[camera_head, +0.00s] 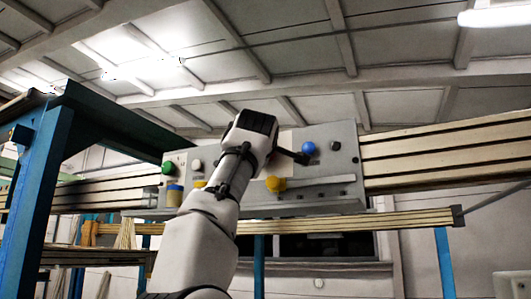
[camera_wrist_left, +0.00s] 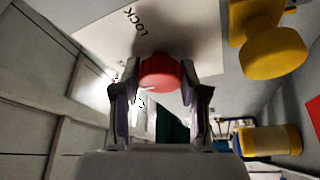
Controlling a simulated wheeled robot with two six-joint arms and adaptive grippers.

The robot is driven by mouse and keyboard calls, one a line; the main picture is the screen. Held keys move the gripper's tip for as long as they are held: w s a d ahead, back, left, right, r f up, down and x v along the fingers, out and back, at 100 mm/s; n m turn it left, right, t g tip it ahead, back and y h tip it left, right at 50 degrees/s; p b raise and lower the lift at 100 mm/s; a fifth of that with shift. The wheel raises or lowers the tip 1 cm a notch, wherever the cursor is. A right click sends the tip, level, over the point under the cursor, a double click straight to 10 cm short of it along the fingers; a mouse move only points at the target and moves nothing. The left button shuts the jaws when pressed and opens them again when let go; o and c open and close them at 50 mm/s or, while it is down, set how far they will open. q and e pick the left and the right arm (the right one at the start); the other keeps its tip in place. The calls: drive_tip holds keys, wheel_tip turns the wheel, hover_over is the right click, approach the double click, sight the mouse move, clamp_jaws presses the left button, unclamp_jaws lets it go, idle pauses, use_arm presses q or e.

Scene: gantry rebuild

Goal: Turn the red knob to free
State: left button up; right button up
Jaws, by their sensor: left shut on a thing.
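The red knob (camera_wrist_left: 160,73) shows in the left wrist view, in front of a white plate (camera_wrist_left: 205,35) marked LOCK. A small pale mark shows near the knob's lower edge. My left gripper (camera_wrist_left: 160,82) is shut on the knob, one finger on each side. In the head view my left arm reaches up to the grey panel (camera_head: 335,190), and its hand hides the red knob. No FREE marking can be read in either view. My right gripper is in neither view.
The panel also bears a green knob (camera_head: 168,168), a white knob (camera_head: 196,165), a blue knob (camera_head: 308,148), a black knob (camera_head: 335,146) and a yellow knob (camera_head: 275,184). A yellow knob (camera_wrist_left: 273,55) is close right of my gripper in the wrist view. A blue post (camera_head: 30,200) stands left.

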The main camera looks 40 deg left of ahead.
use_arm(q)
drive_tip(key=o, duration=1.1)
drive_tip(key=shift+a, duration=0.1)
drive_tip(key=shift+o, duration=0.2)
